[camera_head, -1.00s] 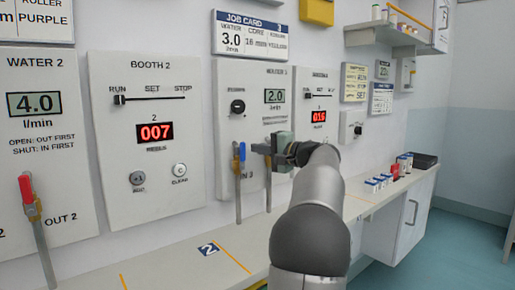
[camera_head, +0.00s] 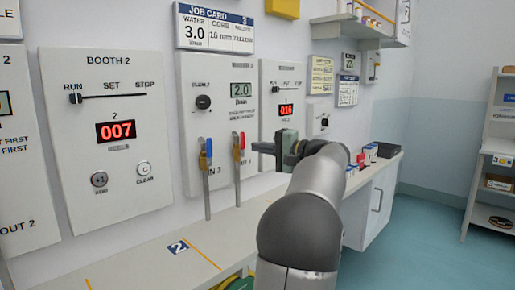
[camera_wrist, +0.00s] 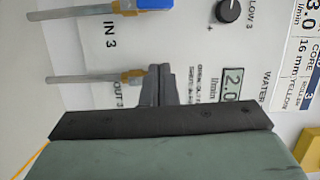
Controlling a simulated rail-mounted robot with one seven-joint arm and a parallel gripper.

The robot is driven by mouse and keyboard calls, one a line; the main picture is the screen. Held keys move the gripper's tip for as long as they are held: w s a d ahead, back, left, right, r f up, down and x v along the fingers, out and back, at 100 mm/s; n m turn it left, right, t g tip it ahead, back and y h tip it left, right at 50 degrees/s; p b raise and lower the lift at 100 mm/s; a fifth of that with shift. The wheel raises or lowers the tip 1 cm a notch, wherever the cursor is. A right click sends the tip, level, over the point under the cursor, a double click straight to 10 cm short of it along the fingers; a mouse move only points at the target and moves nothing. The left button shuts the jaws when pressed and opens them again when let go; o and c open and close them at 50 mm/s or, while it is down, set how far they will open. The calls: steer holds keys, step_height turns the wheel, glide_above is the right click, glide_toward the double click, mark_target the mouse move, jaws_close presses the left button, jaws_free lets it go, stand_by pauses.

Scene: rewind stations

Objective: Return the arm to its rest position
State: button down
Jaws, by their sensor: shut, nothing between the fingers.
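My arm reaches forward from the bottom of the head view. My gripper (camera_head: 258,147) is shut and empty, just right of the station 3 valves as seen there. The blue-handled valve (camera_head: 206,152) and the red-handled valve (camera_head: 239,145) stand side by side on upright pipes, apart from my gripper in that view. In the wrist view my closed fingers (camera_wrist: 158,85) point at the station 3 panel (camera_wrist: 190,40). The blue handle (camera_wrist: 155,4) shows at that view's top edge. The red handle is not visible there.
A long counter (camera_head: 150,255) runs below the wall panels. Small boxes (camera_head: 370,153) stand on its far end, above a white cabinet (camera_head: 370,205). A wall shelf (camera_head: 350,27) is at upper right. A shelving unit (camera_head: 495,150) stands far right, with open floor (camera_head: 430,245) before it.

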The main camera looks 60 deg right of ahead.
stand_by(0.3)
steer(key=w+a+f+n+g+y+p, duration=0.25)
steer(key=w+a+g+p, duration=0.2)
steer(key=w+a, duration=0.65)
steer(key=a+f+n+g+y+p, duration=0.1)
steer(key=a+f+g+p, duration=0.15)
steer(key=a, duration=0.75)
steer(key=a+f+n+g+y+p, duration=0.1)
steer(key=a+n+g+y+p, duration=0.15)
steer(key=a, duration=0.75)
steer(key=s+a+f+n+g+h+p, duration=0.1)
steer(key=s+a+f+n+g+p, duration=0.2)
steer(key=a, duration=0.5)
steer(key=s+a+f+n+g+h+p, duration=0.1)
steer(key=s+a+n+g+p, duration=0.15)
steer(key=s+a+p, duration=0.5)
steer(key=s+a+f+n+g+h+p, duration=0.1)
steer(key=s+a+n+h, duration=0.1)
steer(key=s, duration=0.3)
steer(key=s+a+f+n+g+h, duration=0.1)
steer(key=s+a+f+n+h, duration=0.1)
steer(key=s+a+n, duration=0.1)
steer(key=shift+s+a+n+p, duration=0.4)
steer(key=shift+s+n, duration=0.05)
steer(key=shift+s, duration=0.55)
